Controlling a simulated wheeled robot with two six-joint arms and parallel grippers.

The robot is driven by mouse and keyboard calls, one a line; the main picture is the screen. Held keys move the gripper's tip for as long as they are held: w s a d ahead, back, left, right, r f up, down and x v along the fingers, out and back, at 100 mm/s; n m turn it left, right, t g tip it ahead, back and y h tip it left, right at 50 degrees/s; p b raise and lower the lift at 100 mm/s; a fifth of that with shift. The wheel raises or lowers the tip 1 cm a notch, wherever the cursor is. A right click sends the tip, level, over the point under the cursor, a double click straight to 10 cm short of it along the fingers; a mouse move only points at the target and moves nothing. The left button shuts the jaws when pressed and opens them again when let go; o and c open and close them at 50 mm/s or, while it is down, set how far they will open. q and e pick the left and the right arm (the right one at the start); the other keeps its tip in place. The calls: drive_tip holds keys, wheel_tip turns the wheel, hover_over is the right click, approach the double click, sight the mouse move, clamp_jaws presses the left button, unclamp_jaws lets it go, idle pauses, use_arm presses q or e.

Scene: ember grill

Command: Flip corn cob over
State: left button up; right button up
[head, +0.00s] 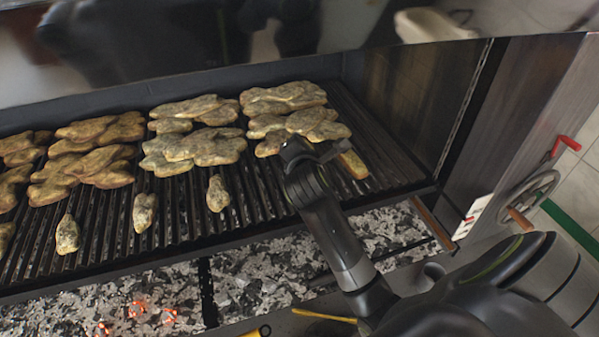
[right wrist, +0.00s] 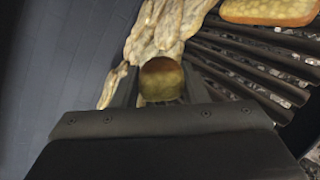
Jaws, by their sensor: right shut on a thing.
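My right gripper (head: 308,152) reaches over the right part of the grill grate (head: 280,205). In the right wrist view its fingers (right wrist: 158,88) are shut on a rounded, yellow-brown thing (right wrist: 160,78), seen end-on, which I take to be the corn cob. In the head view the gripper hides it. A golden-brown elongated piece (head: 353,164) lies on the bars just right of the gripper; it also shows at the top right of the wrist view (right wrist: 268,10). My left gripper is not in view.
Several piles of pale, browned pieces (head: 205,147) cover the back of the grate, one pile (head: 300,122) right beside my gripper. Smaller pieces (head: 145,211) lie nearer the front. Grey coals (head: 270,265), some glowing, lie in front. A handwheel (head: 528,198) is at the right.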

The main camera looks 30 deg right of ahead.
drive_tip(key=n, duration=0.2)
drive_tip(key=n+y, duration=0.1)
drive_tip(key=n, duration=0.1)
drive_tip(key=n+t, duration=0.1)
drive_tip(key=n, duration=0.1)
drive_tip(key=shift+w+r, duration=0.1)
drive_tip(key=shift+r, duration=0.15)
drive_tip(key=n+y, duration=0.1)
drive_tip(key=n, duration=0.2)
drive_tip(key=n+y, duration=0.2)
drive_tip(key=n, duration=0.2)
drive_tip(key=shift+w+d+r, duration=0.15)
drive_tip(key=shift+r, duration=0.05)
drive_tip(key=shift+n, duration=0.4)
drive_tip(key=f, duration=0.1)
drive_tip(key=w+f+b, duration=0.1)
drive_tip(key=f, duration=0.1)
drive_tip(key=w+f+b, duration=0.1)
drive_tip(key=shift+d+f, duration=0.1)
drive_tip(key=shift+f, duration=0.15)
drive_tip(key=shift+f+b, duration=0.35)
drive_tip(key=shift+b, duration=0.05)
drive_tip(key=shift+r, duration=0.1)
drive_tip(key=o, duration=0.6)
drive_tip(key=shift+c, duration=0.2)
drive_tip(key=shift+o, duration=0.3)
